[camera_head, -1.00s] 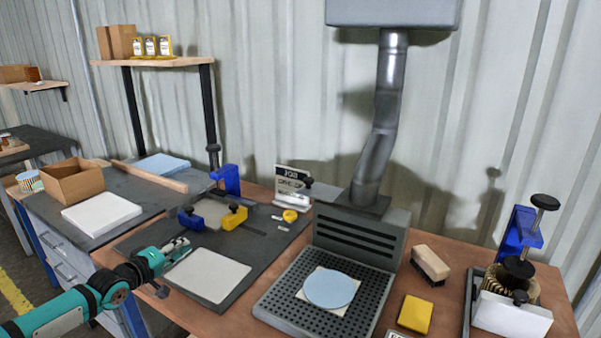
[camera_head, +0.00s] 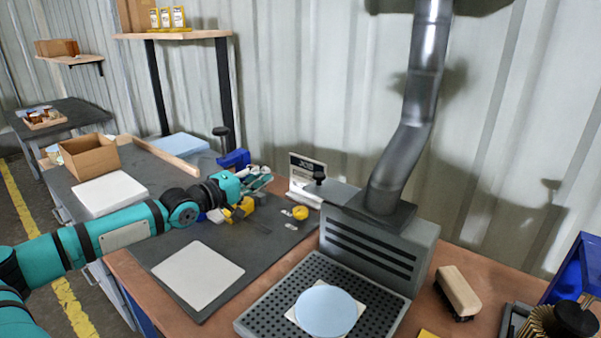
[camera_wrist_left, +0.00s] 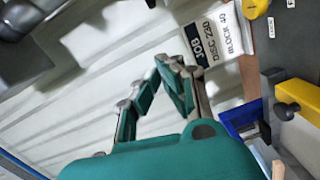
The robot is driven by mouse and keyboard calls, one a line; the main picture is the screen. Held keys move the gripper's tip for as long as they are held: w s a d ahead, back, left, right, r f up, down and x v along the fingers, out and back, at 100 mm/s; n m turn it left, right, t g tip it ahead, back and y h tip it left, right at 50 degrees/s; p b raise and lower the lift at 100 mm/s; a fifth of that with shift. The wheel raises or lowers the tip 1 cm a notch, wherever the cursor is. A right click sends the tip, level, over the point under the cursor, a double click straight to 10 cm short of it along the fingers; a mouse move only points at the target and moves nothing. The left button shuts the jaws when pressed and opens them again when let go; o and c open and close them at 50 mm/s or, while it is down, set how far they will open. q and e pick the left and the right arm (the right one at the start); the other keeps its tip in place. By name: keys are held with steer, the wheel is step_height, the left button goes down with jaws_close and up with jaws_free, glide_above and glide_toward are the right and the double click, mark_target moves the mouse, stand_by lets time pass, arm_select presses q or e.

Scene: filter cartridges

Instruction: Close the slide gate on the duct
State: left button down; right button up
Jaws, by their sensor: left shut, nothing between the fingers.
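The grey metal duct (camera_head: 418,110) comes down onto a dark collar on top of the vented grey box (camera_head: 375,245). The slide gate plate (camera_head: 340,194) sticks out to the left of the duct's foot, with an upright black knob (camera_head: 318,172) near its outer end. My left gripper (camera_head: 262,178) is shut and empty, in front of the wall and left of the knob, apart from it. In the left wrist view its fingers (camera_wrist_left: 178,84) show against the wall, near the job sign. My right gripper is not in view.
A yellow ring (camera_head: 300,213) and a yellow clamp block (camera_head: 240,207) lie below the gripper. A blue disc (camera_head: 325,311) rests on the perforated tray (camera_head: 262,318). A brush (camera_head: 457,291) lies right of the box.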

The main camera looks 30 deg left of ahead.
arm_select(q)
steer(key=w+d+f+p, duration=0.1)
steer(key=w+d+p, duration=0.2)
steer(key=w, duration=0.6)
steer(key=shift+d+p, duration=0.35)
steer(key=shift+d, duration=0.9)
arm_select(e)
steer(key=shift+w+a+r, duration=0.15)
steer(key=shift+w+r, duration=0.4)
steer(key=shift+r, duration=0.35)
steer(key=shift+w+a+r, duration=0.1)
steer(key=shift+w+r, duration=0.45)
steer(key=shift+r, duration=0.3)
arm_select(q)
steer(key=shift+w, duration=0.1)
